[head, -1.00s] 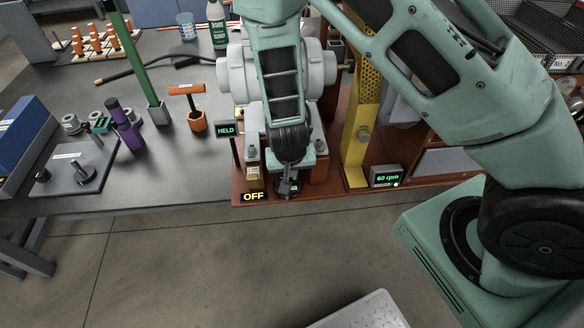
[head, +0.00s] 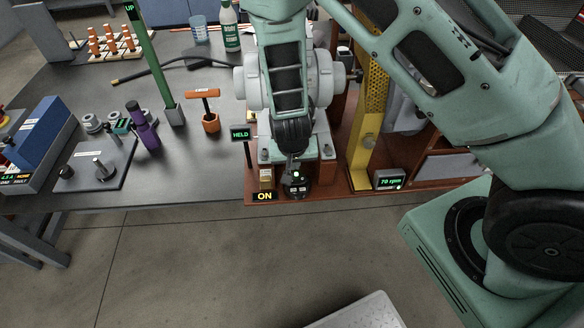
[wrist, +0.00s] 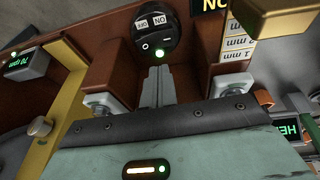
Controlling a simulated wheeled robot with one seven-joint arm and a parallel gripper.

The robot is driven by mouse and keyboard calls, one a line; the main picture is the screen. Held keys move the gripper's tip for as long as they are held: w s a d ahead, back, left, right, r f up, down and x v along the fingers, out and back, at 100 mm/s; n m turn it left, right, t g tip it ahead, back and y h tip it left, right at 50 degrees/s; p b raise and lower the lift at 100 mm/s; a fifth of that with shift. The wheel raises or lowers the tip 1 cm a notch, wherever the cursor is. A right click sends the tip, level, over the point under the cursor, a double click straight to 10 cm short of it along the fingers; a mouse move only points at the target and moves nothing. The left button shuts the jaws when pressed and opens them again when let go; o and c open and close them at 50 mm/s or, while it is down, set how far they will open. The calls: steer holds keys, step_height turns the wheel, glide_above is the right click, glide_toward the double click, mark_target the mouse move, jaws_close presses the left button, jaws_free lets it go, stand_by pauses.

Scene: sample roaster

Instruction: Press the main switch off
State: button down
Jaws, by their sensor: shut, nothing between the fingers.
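The main switch is a round black unit on the front edge of the red-brown base; in the head view it (head: 298,189) shows under my gripper. In the wrist view the switch (wrist: 143,32) has a small ON label, a second small label, circle and bar marks and a lit green lamp. A sign beside it (head: 264,196) reads ON. My gripper (head: 291,176) points down at the switch, and its shut fingers (wrist: 159,75) end close below the green lamp in the wrist view. I cannot tell whether they touch it. Nothing is between them.
A display (head: 389,180) at the right reads 70 rpm. A sign (head: 240,134) reads HELD. A yellow post (head: 363,155) stands right of my gripper, and an orange-handled tool (head: 210,120) and a purple one (head: 146,132) stand left.

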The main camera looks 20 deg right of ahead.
mark_target(301, 179)
steer(key=d+p+v, duration=0.1)
steer(key=v, duration=0.8)
steer(key=shift+s, duration=0.2)
steer(key=shift+a+r, duration=0.1)
steer(key=shift+r, duration=0.05)
steer(key=shift+s+a+r+b, duration=0.1)
steer(key=shift+s+a+b, duration=0.15)
steer(key=shift+s+b, duration=0.25)
steer(key=shift+r, duration=0.1)
steer(key=b+x, duration=0.1)
steer(key=x, duration=0.3)
steer(key=b+x, duration=0.1)
steer(key=x, duration=0.3)
steer(key=s+b+x, duration=0.1)
steer(key=b+x, duration=0.1)
steer(key=x, duration=0.3)
steer(key=shift+d, duration=0.15)
steer(key=shift+f, duration=0.55)
